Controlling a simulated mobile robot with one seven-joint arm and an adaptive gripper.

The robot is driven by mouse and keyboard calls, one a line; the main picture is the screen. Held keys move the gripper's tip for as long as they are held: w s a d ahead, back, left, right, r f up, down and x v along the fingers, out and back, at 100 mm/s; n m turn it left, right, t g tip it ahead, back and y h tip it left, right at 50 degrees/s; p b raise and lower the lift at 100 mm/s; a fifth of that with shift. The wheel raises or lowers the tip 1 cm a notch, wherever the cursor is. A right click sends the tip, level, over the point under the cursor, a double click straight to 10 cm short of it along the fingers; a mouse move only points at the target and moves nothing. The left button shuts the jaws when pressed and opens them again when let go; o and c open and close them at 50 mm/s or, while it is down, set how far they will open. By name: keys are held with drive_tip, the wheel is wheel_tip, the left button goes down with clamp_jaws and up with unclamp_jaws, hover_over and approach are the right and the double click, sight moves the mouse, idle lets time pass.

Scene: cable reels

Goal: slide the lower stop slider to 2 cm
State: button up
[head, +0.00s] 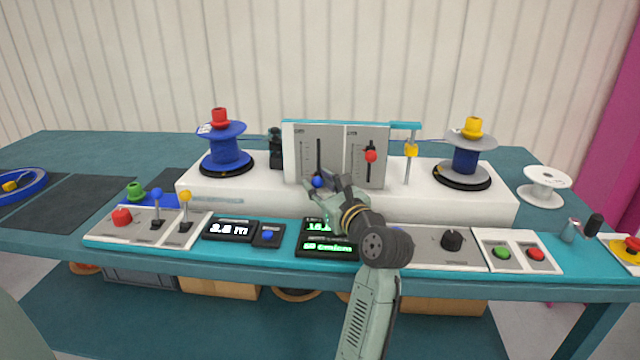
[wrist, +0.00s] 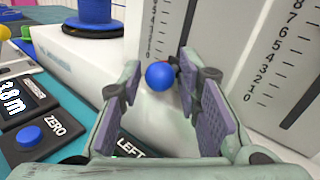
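The upright grey panel (head: 335,150) has two vertical slots with scales. A blue ball knob (head: 317,182) sits at the low end of the left slot, and a red knob (head: 371,156) sits higher in the right slot. The labels are too small to read, so I cannot tell by name which is the lower stop. My gripper (head: 326,183) is open at the blue knob. In the wrist view the blue knob (wrist: 159,75) shows between the spread fingers, near the bottom of its scale. A gap shows on its left; contact on the right is unclear.
A blue reel (head: 226,150) stands left of the panel and a grey-flanged reel (head: 465,158) right. A yellow knob (head: 411,150) is on a post beside the panel. Levers, buttons and displays line the front ledge (head: 190,257) below my gripper.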

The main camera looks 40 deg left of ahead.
clamp_jaws()
idle(0.3)
idle(0.4)
